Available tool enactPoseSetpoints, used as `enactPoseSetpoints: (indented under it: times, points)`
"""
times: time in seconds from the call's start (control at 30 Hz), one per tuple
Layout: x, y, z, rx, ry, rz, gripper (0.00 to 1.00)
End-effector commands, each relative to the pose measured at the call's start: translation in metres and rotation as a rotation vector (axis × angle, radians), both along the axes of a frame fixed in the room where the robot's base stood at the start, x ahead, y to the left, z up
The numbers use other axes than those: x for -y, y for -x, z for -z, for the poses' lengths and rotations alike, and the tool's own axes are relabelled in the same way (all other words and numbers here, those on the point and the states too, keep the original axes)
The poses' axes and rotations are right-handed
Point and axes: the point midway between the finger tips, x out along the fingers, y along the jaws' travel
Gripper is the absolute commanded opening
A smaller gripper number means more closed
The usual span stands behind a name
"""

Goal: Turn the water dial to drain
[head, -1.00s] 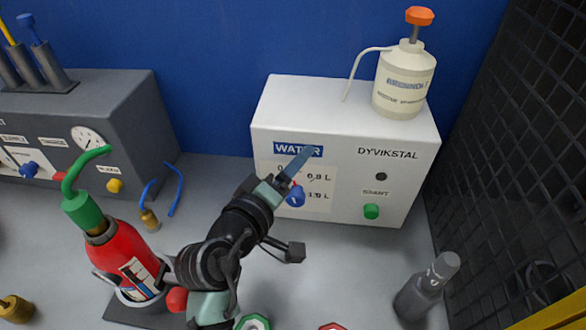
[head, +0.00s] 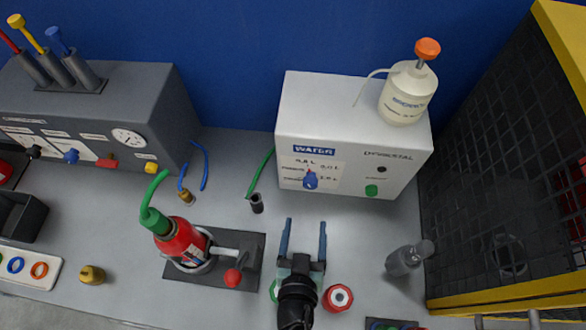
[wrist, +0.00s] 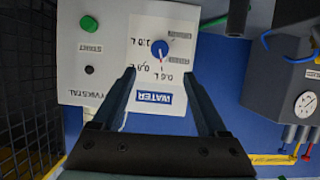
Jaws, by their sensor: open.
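The white WATER box (head: 350,150) stands against the blue wall. Its blue dial (head: 310,180) is on the left of the front face, with a red pointer up towards the volume marks. The dial also shows in the wrist view (wrist: 159,48), which is upside down; there the pointer points down towards the 0.6 L mark. The smaller labels beside the dial are too blurred to read surely. My gripper (head: 306,222) is open and empty, its fingers aimed at the box and apart from the dial. In the wrist view the fingertips (wrist: 159,72) flank the dial's line.
A green START button (head: 371,190) is right of the dial, and a pump bottle (head: 407,92) stands on the box. A red extinguisher (head: 182,243) is at left.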

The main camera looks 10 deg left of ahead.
Motion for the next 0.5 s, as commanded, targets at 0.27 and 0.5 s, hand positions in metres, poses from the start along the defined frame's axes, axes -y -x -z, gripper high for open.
enactPoseSetpoints:
  times: [0.27, 0.5]
  points:
    - [0.003, -0.008, 0.005, -0.005, -0.029, 0.006, 0.76]
    - [0.003, -0.045, 0.019, -0.005, -0.028, 0.007, 0.76]
